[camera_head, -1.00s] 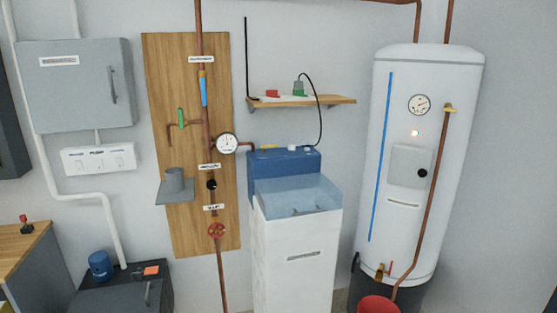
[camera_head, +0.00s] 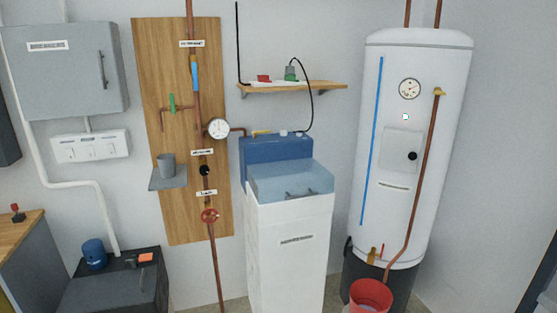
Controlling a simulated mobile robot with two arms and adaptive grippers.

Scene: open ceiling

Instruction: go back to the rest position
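Neither of my grippers nor any part of my arms shows in the head view. The view faces a wall of plumbing. A white water heater tank (camera_head: 399,220) stands at the right with a round gauge (camera_head: 409,89), a small pale indicator light (camera_head: 405,116) and a yellow-handled valve (camera_head: 439,92). A wooden board (camera_head: 154,80) at centre left carries copper pipes, a pressure gauge (camera_head: 218,128), a green-handled valve (camera_head: 172,103) and a red wheel valve (camera_head: 209,216).
A white cabinet with a blue top (camera_head: 289,265) stands in the middle. A red bucket (camera_head: 371,298) is on the floor before the tank. A grey cup (camera_head: 167,163) sits on a small ledge. A wooden shelf (camera_head: 320,87) and grey wall box (camera_head: 60,85) hang above.

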